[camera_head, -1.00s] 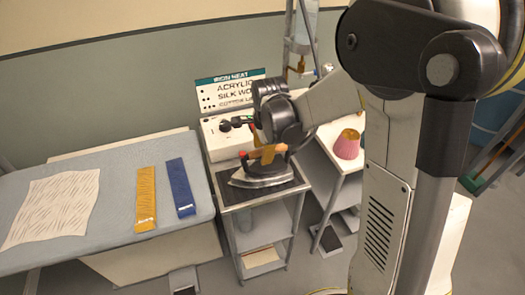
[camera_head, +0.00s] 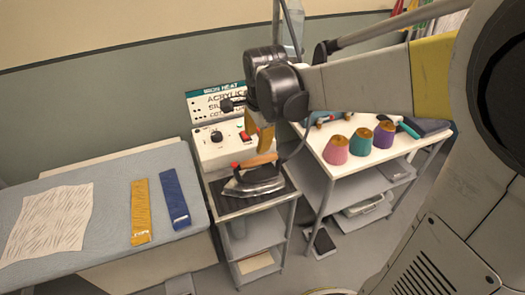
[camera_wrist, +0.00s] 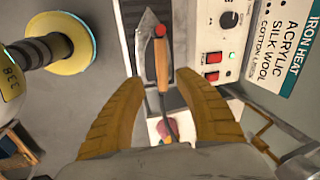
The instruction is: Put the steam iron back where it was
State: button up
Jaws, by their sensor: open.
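The steam iron (camera_head: 256,183), with a grey metal body and an orange-brown handle (camera_head: 250,166), sits on the dark mat (camera_head: 284,190) on top of a small grey trolley. In the wrist view the iron (camera_wrist: 148,42) lies ahead of the fingers, its handle (camera_wrist: 160,70) seen in the gap between them. My gripper (camera_head: 262,140) is above the handle with its yellow fingers apart. In the wrist view my gripper (camera_wrist: 158,80) is open and holds nothing. The gap between fingertips and handle is hard to judge.
A white control box (camera_head: 221,143) with a red switch and an iron heat sign (camera_head: 214,101) stands behind. An ironing board (camera_head: 107,173) with cloth and two strips is at left. A table (camera_head: 343,165) with several thread cones is at right.

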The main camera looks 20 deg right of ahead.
jog(key=s+r+n+t, duration=0.2)
jog(key=s+n, duration=0.6)
jog(key=s+a+r+n+t, duration=0.1)
jog(key=s+r+n+t, duration=0.1)
jog(key=s+n, duration=0.6)
jog(key=shift+s+r+n, duration=0.15)
jog(key=shift+s+n, duration=0.05)
jog(key=shift+n, duration=0.2)
notch_tip(320, 180, down, 9)
jog(key=b, duration=0.9)
